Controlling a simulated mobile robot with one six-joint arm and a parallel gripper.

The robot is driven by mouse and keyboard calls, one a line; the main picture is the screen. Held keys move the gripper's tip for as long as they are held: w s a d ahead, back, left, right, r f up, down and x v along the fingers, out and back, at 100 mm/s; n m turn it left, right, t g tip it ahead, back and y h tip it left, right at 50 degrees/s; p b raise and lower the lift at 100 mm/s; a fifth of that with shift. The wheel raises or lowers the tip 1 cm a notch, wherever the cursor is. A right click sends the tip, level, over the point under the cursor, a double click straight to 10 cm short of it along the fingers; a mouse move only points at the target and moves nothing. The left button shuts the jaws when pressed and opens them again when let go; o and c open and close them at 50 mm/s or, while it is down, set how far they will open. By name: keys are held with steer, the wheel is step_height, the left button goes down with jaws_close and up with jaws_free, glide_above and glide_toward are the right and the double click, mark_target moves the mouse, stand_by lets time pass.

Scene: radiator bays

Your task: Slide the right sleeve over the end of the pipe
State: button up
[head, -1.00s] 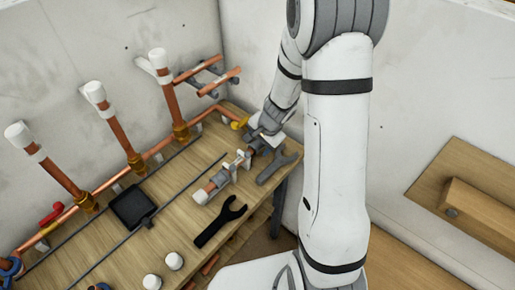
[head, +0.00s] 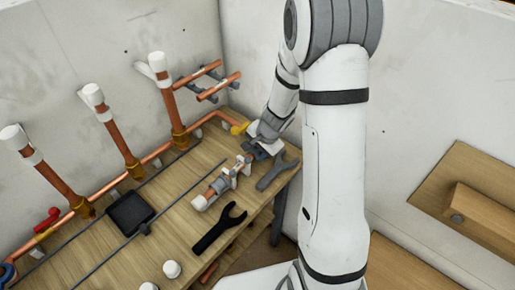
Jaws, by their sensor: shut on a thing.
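A short copper pipe (head: 210,193) lies in grey holders (head: 229,179) near the right end of the bench. A white piece covers its lower left end, and a grey sleeve-like piece sits around it beside the holders. My gripper (head: 257,149) is at the pipe's upper right end, low over the bench. It is shut on the right sleeve, which is mostly hidden by the fingers. I cannot tell whether the sleeve is around the pipe end or just short of it.
A grey wrench (head: 277,171) lies close to my gripper, and a black wrench (head: 219,228) lies in front of the pipe. A black square tray (head: 130,211) is further left. Upright copper pipes (head: 118,143) with white caps stand along the wall.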

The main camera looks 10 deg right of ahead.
steer(key=shift+a, duration=0.1)
steer(key=shift+s+a+b, duration=0.4)
steer(key=shift+s+a, duration=0.35)
steer(key=shift+a, duration=0.25)
steer(key=o, duration=0.9)
steer(key=p+v, duration=0.4)
steer(key=v, duration=0.3)
steer(key=shift+p, duration=0.4)
